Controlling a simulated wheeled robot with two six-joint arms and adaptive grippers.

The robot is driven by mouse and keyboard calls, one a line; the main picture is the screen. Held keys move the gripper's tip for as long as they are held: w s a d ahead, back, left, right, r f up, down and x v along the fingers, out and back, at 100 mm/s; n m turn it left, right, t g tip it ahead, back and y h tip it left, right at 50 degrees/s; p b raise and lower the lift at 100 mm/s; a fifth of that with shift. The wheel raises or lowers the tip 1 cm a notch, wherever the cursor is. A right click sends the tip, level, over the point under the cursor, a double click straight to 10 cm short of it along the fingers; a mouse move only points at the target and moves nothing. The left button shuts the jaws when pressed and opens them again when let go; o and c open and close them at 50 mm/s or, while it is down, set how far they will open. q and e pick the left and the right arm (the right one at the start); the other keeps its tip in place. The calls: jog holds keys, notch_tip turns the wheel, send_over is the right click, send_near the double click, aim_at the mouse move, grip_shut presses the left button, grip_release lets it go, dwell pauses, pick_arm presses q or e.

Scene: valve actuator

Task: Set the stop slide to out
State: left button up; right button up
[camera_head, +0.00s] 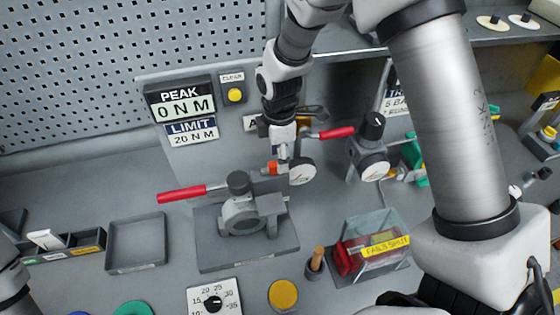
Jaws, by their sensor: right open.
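I cannot pick out the stop slide for certain. A grey clamp-like fixture (243,215) stands on a grey plate (285,247) in the middle of the bench, with a red-handled bar (185,194) reaching left from it. My right gripper (283,150) hangs from above, behind and a little right of the fixture's top, near an orange fitting (271,168) and a round white gauge (301,171). Its fingertips are small and hard to make out; it is open, and I see nothing held. At the left edge only part of my left arm shows, without its gripper.
A second red handle (332,133) lies just right of my right gripper. A regulator with a gauge (373,163) and a clear box labelled FAILS SHUT (375,238) stand to the right. The PEAK display (182,102) is behind. A grey tray (136,244) at left is empty.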

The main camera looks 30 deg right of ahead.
notch_tip(320, 180, up, 9)
jog(key=shift+a+r, duration=0.15)
jog(key=shift+w, duration=0.15)
